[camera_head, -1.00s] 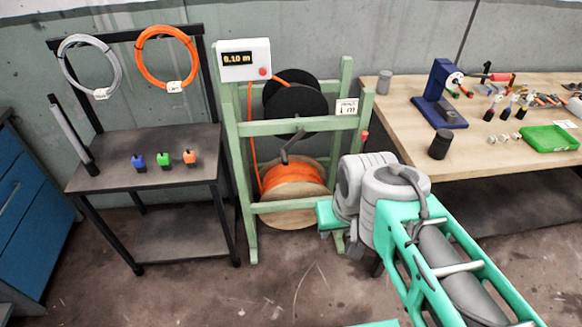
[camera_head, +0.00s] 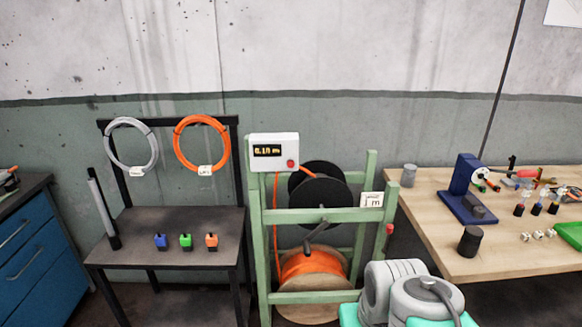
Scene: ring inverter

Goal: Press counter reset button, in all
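The counter (camera_head: 273,151) is a white box at the top left of the green reel stand (camera_head: 258,250). Its dark display (camera_head: 268,151) shows yellow digits that look like 0.10 m. The red button (camera_head: 291,164) is at the right of the display, low on the box, and nothing covers it. My gripper is not visible.
The stand holds dark reels (camera_head: 322,192) and an orange cable spool (camera_head: 312,270). A dark rack table (camera_head: 180,222) with coiled cables is at left. A wooden workbench (camera_head: 440,225) with tools is at right. The wall space above the counter is clear.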

